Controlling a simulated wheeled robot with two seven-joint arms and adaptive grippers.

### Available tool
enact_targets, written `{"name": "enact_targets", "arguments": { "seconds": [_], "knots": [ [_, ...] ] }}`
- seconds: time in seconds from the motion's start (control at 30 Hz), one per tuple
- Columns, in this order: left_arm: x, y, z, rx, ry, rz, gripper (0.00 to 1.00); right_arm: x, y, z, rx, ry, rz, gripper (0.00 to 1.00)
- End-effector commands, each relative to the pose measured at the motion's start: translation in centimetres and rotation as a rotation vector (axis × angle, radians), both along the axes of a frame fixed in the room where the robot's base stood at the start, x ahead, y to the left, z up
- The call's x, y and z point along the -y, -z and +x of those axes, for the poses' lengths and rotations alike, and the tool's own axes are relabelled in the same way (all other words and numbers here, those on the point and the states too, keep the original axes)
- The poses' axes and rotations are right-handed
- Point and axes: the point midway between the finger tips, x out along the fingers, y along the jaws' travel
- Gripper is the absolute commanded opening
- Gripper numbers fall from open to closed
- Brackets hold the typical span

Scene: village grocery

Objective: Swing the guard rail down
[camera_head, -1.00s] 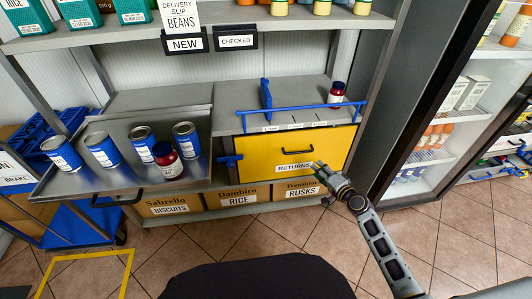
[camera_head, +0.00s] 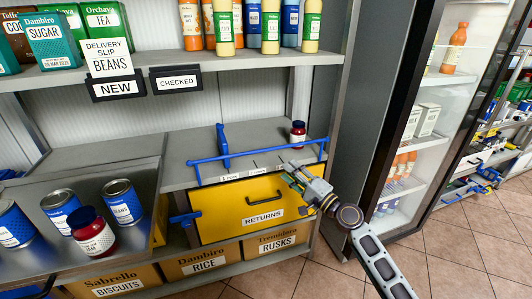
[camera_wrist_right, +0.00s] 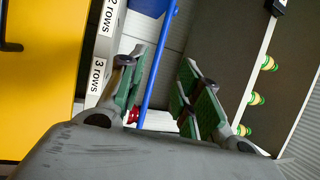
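The blue guard rail (camera_head: 262,153) runs along the front edge of the shelf above the yellow returns drawer (camera_head: 238,208), standing above the shelf surface. In the right wrist view the rail (camera_wrist_right: 160,60) passes as a slanting bar between the two fingers in the picture. My right gripper (camera_head: 289,171) is at the front of the shelf, just below the rail's right half. In the wrist view my right gripper (camera_wrist_right: 165,60) has its green-padded fingers apart with nothing clamped. I cannot tell whether a finger touches the rail. My left gripper is out of view.
A dark red jar (camera_head: 298,133) stands behind the rail at its right end. A blue divider (camera_head: 223,146) stands on the shelf. A blue handle-like part (camera_head: 185,218) juts out left of the drawer. A metal tray (camera_head: 142,190) with cans is at left.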

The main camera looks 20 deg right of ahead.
Motion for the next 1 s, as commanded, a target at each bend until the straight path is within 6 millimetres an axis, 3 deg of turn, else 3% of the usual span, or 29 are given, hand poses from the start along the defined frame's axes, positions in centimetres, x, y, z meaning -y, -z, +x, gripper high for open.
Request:
{"name": "enact_targets", "arguments": {
  "seconds": [0.47,1.0],
  "knots": [
    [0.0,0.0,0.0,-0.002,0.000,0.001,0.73,-0.1,-0.1,0.4,-0.001,0.001,-0.001,0.34],
    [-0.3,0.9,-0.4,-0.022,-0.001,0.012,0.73,-1.6,-0.8,3.7,0.000,0.001,-0.001,0.34]
  ]
}}
